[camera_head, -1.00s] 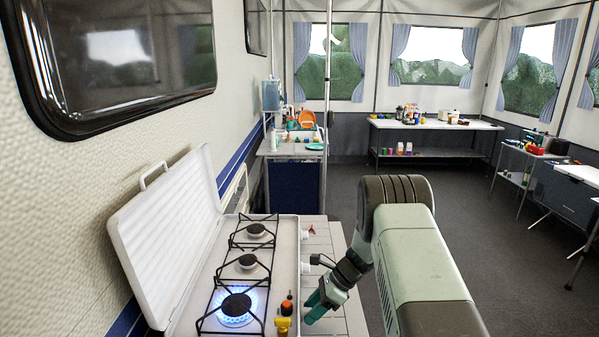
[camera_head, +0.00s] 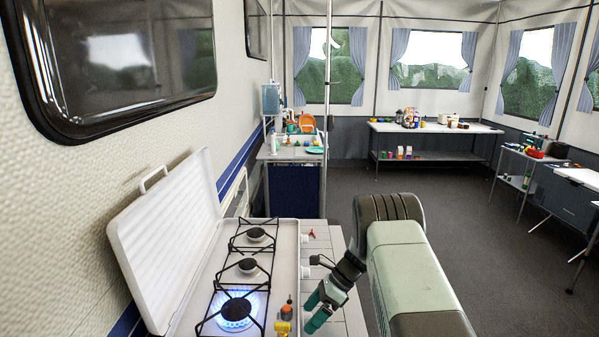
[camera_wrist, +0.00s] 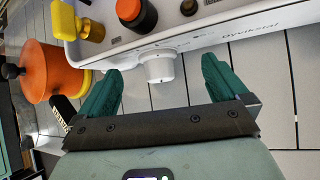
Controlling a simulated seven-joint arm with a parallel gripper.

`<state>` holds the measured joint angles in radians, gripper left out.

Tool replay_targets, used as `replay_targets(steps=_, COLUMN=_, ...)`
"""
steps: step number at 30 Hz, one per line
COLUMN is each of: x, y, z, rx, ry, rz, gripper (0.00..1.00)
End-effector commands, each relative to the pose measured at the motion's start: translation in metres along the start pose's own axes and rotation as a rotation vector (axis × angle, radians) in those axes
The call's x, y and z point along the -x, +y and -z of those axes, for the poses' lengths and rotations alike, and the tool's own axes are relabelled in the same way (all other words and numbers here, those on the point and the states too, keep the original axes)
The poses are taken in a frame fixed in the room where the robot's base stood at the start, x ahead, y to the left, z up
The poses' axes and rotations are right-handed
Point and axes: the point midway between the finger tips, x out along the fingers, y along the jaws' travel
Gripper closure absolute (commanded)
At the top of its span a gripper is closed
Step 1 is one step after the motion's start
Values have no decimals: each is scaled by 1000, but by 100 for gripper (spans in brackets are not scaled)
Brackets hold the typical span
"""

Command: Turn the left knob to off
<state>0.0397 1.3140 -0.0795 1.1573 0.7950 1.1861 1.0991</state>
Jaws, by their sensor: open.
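The stove (camera_head: 205,285) has several burners in a row, and the nearest burner (camera_head: 236,308) burns with a blue flame. A white knob (camera_wrist: 159,67) on the stove's front panel shows in the wrist view. My gripper (camera_head: 314,312) is beside the near end of the stove's front. In the wrist view, my gripper (camera_wrist: 161,82) is open, with one teal finger on each side of the knob and visible gaps between. Two other white knobs, the middle one (camera_head: 304,271) and the far one (camera_head: 304,238), show in the head view.
A yellow item (camera_head: 283,328) and an orange-and-black item (camera_head: 287,311) stand on the stove's near edge. An orange pot (camera_wrist: 52,72) is left of my fingers in the wrist view. The raised white lid (camera_head: 165,240) leans by the wall.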

Motion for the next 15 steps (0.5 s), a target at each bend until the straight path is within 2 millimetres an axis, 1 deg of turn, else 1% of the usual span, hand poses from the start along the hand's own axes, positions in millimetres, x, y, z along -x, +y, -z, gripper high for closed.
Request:
replay_targets(steps=8, x=1, y=0, z=0, rx=0, ry=0, rz=0, gripper=0)
replay_targets(steps=15, x=14, y=1, z=-3, rx=1, ry=0, rz=0, gripper=0)
